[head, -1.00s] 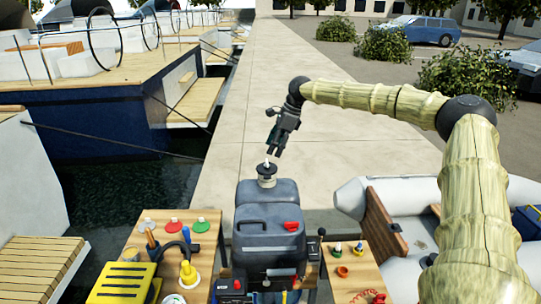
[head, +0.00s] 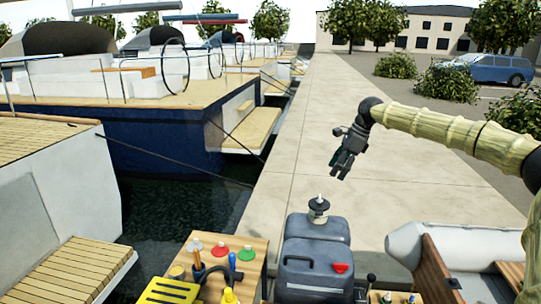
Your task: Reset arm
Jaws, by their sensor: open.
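My gripper (head: 340,172) hangs from the end of my arm at the middle right of the head view, above the pale quay. Its fingers point down and are apart, with nothing between them. Below and to its left is a grey canister (head: 318,228) with a dark disc and a small white tip on its top. The gripper is apart from that tip. A second grey canister (head: 312,270) with a red cap stands in front of it.
A wooden table (head: 262,250) at lower left carries a yellow slotted box (head: 168,291), coloured discs and tools. An inflatable dinghy (head: 405,245) lies at right. A blue-hulled boat (head: 165,165) is moored at left over dark water. The quay (head: 300,150) behind the canisters is clear.

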